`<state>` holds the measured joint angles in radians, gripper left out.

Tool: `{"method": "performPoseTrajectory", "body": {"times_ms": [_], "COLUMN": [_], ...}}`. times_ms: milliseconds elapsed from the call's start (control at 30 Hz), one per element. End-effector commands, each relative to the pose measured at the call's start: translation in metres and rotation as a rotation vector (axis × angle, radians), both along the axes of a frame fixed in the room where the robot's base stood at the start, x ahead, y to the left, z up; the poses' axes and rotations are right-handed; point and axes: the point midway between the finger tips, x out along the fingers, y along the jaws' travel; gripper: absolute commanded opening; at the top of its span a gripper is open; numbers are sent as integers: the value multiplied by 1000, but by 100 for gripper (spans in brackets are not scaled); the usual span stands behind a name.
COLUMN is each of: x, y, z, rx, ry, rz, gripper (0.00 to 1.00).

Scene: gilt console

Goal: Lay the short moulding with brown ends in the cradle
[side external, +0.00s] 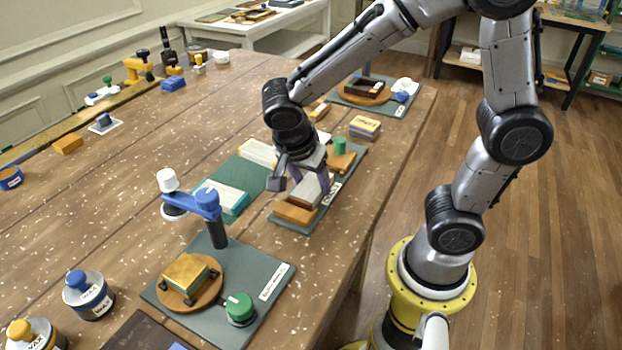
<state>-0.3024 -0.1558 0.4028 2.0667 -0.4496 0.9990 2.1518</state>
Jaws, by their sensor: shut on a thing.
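My gripper (308,180) is shut on a short pale moulding with a brown end (304,195), its purple fingers on either side of it. The moulding is over a grey-green plate (328,204) with an orange-brown block at its near end (295,213) and another at its far end (341,160). This looks like the cradle. A green knob (340,146) stands at the far block. The moulding is between the two blocks; I cannot tell whether it touches the plate. My gripper hides its far part.
A green mat (245,172) to the left holds a teal-edged block (222,197) and a cream block (259,152). A fixture with a blue arm (208,204) stands in front. A yellow-topped stack (364,127) lies behind. Wax jars (88,295) stand at the lower left.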

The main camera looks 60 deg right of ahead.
Motion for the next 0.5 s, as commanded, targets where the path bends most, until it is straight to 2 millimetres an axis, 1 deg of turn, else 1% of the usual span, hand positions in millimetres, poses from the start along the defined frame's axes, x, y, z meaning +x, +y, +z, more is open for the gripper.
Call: {"method": "performPoseTrajectory", "body": {"times_ms": [67, 100, 167, 200, 267, 500], "x": [0, 0, 0, 0, 0, 0], "y": [0, 0, 0, 0, 0, 0], "z": [0, 0, 0, 0, 0, 0], "rx": [0, 0, 0, 0, 0, 0], "ry": [0, 0, 0, 0, 0, 0], "rz": [0, 0, 0, 0, 0, 0], "gripper": [5, 69, 79, 87, 96, 96]}}
